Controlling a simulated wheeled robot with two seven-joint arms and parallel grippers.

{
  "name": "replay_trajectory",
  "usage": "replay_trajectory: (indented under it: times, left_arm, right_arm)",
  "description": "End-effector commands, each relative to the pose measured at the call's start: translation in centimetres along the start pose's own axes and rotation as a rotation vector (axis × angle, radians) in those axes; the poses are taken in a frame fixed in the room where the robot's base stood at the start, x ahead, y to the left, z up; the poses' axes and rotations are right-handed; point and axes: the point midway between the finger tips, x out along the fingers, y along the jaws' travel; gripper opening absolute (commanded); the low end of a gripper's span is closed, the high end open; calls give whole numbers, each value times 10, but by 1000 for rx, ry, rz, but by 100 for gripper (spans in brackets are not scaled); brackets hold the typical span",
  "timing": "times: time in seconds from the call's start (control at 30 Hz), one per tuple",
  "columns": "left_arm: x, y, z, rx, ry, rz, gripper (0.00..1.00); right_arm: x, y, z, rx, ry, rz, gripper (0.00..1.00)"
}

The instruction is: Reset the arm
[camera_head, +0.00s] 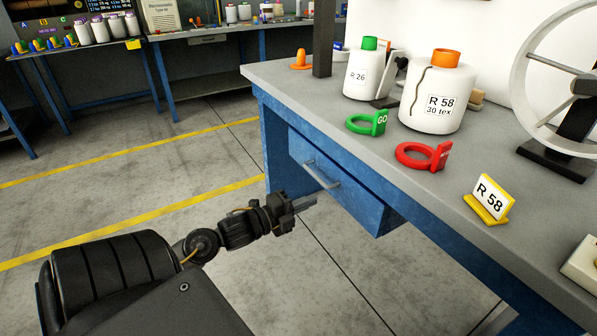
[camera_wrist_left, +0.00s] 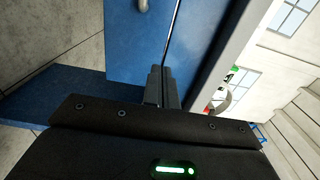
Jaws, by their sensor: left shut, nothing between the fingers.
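My left gripper (camera_head: 305,202) is shut and empty. In the head view it shows in front of the blue drawer (camera_head: 325,175) under the grey-topped table, below its metal handle (camera_head: 322,175). In the left wrist view the two fingers of my left gripper (camera_wrist_left: 162,85) are together, pointing at the blue drawer front (camera_wrist_left: 130,40). Whether the fingertips touch the drawer I cannot tell. My right gripper shows in neither view.
On the grey tabletop (camera_head: 380,185) stand a bobbin marked R 58 (camera_head: 425,95), a bobbin marked R 26 (camera_head: 362,75), a green GO ring (camera_head: 366,123), a red ring (camera_head: 422,156), a yellow R 58 sign (camera_head: 488,199) and a wheel (camera_head: 522,80). Floor left of the table is clear.

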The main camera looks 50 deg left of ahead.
Motion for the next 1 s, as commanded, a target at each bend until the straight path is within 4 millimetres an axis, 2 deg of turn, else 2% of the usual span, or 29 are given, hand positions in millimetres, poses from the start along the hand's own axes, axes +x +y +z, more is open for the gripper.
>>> replay_trajectory:
  times: [0.1, 0.23, 0.6, 0.73, 0.8, 0.87, 0.93, 1.0]
  left_arm:
    - [-12, 1, 0, -1, -1, 3, 0]
    - [-18, 0, 0, -1, -1, 2, 0]
    - [-19, 0, 1, -1, -2, 1, 0]
    - [-19, 5, 6, -69, -29, 27, 0]
    - [-20, 13, 14, -171, -93, 73, 0]
    - [-22, 28, 10, -308, -158, 128, 0]
    - [-29, 55, -10, -522, -251, 204, 0]
    - [-40, 84, -42, -748, -345, 282, 0]
  right_arm:
    - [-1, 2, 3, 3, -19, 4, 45]
    - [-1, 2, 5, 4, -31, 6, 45]
    - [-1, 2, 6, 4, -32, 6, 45]
    - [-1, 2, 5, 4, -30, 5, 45]
    - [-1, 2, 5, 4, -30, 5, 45]
    - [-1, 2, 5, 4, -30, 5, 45]
    - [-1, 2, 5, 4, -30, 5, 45]
    - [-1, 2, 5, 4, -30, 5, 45]
